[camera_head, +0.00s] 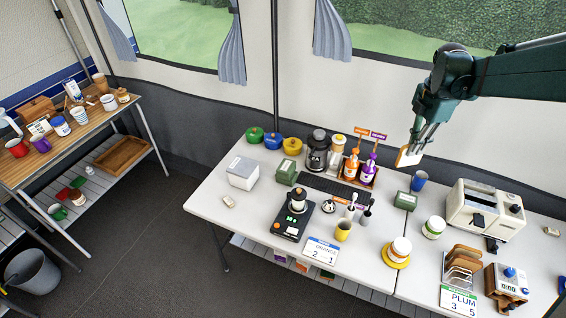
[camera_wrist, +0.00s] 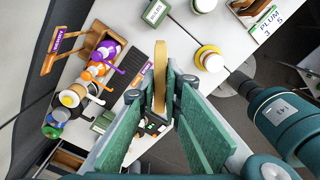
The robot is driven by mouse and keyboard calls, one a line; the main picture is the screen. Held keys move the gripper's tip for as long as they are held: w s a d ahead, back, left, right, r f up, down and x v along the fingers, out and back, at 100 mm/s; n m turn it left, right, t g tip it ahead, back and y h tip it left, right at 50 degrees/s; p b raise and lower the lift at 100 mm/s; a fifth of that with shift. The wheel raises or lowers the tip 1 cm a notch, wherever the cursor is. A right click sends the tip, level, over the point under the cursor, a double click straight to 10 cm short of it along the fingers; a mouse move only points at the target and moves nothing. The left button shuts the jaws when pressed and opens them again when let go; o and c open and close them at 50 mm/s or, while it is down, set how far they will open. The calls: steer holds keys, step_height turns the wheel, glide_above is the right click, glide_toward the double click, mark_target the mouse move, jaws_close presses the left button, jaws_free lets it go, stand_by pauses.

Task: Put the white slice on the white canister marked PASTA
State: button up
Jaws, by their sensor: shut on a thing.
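My gripper (camera_head: 414,147) is shut on a bread slice with a pale face and brown crust (camera_head: 404,157). It holds the slice upright, well above the table and left of the toaster. In the wrist view the slice (camera_wrist: 160,78) shows edge-on between my fingers (camera_wrist: 164,98). A white canister with a green band (camera_head: 433,228) stands on the table below. Another white canister with an orange-brown band (camera_head: 400,246) stands on a yellow plate (camera_head: 396,262). Both also show in the wrist view, the first at the top edge. No PASTA marking is readable on either.
A cream toaster (camera_head: 484,210), a toast rack (camera_head: 463,265) and a blue cup (camera_head: 419,179) stand at the right. A rack of pump bottles (camera_head: 360,172), a black coffee maker (camera_head: 317,150) and a scale (camera_head: 294,220) stand left. Table between canisters and bottle rack is partly clear.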

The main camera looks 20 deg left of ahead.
steer(key=w+a+n+p, duration=0.25)
steer(key=a+n, duration=0.35)
steer(key=a, duration=2.8)
steer(key=s+a+f+n+p, duration=0.15)
steer(key=s+a, duration=0.25)
steer(key=a, duration=0.6)
steer(key=s+a+f+n, duration=0.15)
steer(key=s+a, duration=0.25)
steer(key=a, duration=0.5)
steer(key=s+a+n+p, duration=0.1)
steer(key=s+a+n, duration=0.15)
steer(key=a, duration=0.75)
steer(key=shift+m, duration=0.45)
steer(key=shift+s+d+f, duration=0.1)
steer(key=shift+s+f, duration=0.1)
steer(key=shift+f, duration=1.1)
steer(key=shift+s+d+f, duration=0.1)
steer(key=shift+s+f, duration=0.1)
steer(key=shift+f, duration=1.1)
step_height(320, 180, down, 6)
steer(key=shift+f, duration=0.15)
